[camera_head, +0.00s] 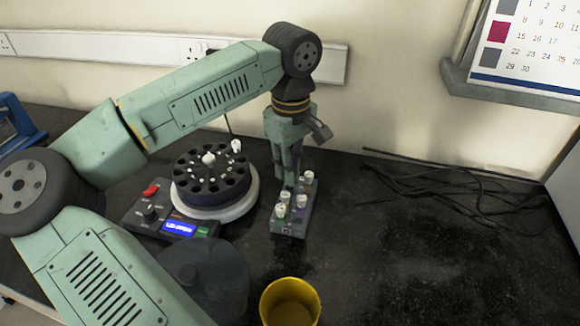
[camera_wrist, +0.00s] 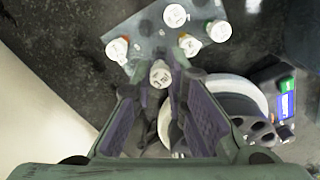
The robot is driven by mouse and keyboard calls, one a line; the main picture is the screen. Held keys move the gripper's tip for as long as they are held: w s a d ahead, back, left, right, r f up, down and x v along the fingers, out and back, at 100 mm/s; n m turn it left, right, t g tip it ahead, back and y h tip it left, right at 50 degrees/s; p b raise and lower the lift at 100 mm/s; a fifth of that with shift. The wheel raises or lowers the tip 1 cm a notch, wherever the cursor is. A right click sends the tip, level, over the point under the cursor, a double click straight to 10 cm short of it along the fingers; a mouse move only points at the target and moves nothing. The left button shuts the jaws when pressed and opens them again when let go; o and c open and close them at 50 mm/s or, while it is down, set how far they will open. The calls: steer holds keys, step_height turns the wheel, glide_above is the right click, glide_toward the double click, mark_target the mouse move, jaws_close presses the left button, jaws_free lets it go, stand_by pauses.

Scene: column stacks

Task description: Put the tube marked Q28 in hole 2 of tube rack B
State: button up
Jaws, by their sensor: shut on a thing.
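A small tube rack (camera_head: 289,232) stands on the black bench in the head view, holding several white-capped tubes (camera_head: 301,201). My gripper (camera_head: 293,180) points down at the rack's far end. In the wrist view its fingers are closed around a white-capped tube (camera_wrist: 160,74), beside the rack's plate (camera_wrist: 146,28). The cap markings and the rack's letter are too small to read. I cannot tell whether the held tube's lower end is inside a hole.
A round dark rotor (camera_head: 188,186) with holes and several white caps sits left of the rack, with a control box (camera_head: 146,222) before it. A yellow cup (camera_head: 290,303) stands in front. Black cables (camera_head: 440,182) lie at the right; bench between is clear.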

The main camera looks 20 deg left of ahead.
mark_target(290, 191)
steer(key=shift+f+b, duration=0.6)
stand_by(1.0)
steer(key=shift+f+b, duration=0.75)
steer(key=shift+f, duration=0.1)
steer(key=o, duration=0.8)
steer(key=shift+c, duration=0.2)
steer(key=shift+o, duration=0.3)
steer(key=shift+o, duration=1.3)
